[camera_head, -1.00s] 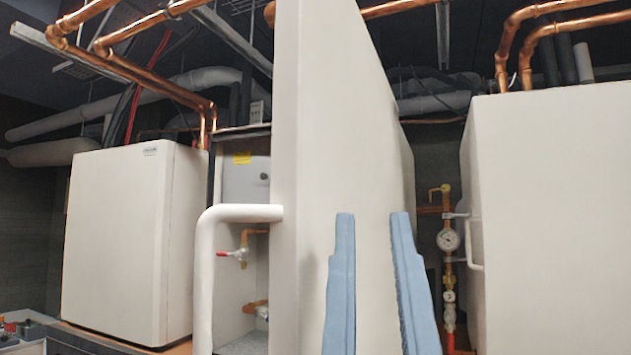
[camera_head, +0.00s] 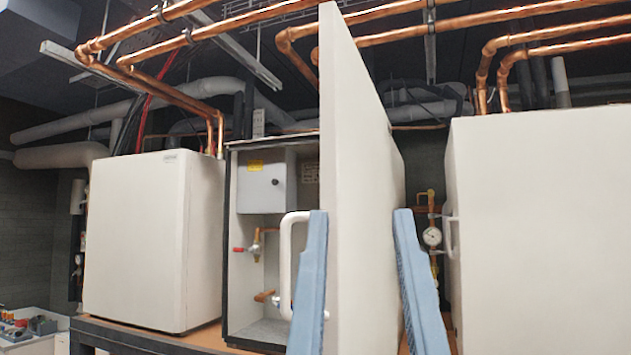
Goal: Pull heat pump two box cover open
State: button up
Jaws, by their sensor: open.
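The middle heat pump box (camera_head: 231,240) has its white cover (camera_head: 362,150) swung out, seen nearly edge-on from the front. A white bar handle (camera_head: 286,262) is on the cover's left side. The box interior shows a grey unit (camera_head: 263,186) with a yellow label and a red-handled valve (camera_head: 253,246). My gripper (camera_head: 360,212) has two blue fingers spread apart, empty, low in the view. In the picture the cover stands between them. The left finger hides part of the cover's front edge and handle. I cannot tell whether either finger touches the cover.
A closed white heat pump box (camera_head: 140,240) stands at the left on a dark-edged bench (camera_head: 150,342). Another white box (camera_head: 550,230) fills the right side. A pressure gauge (camera_head: 432,236) sits between it and the cover. Copper pipes (camera_head: 400,38) run overhead.

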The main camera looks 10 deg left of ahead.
aim_at(262, 175)
jog(key=i+j, duration=0.1)
jog(key=j, duration=1.25)
jog(key=i+j, duration=0.15)
jog(key=j, duration=0.55)
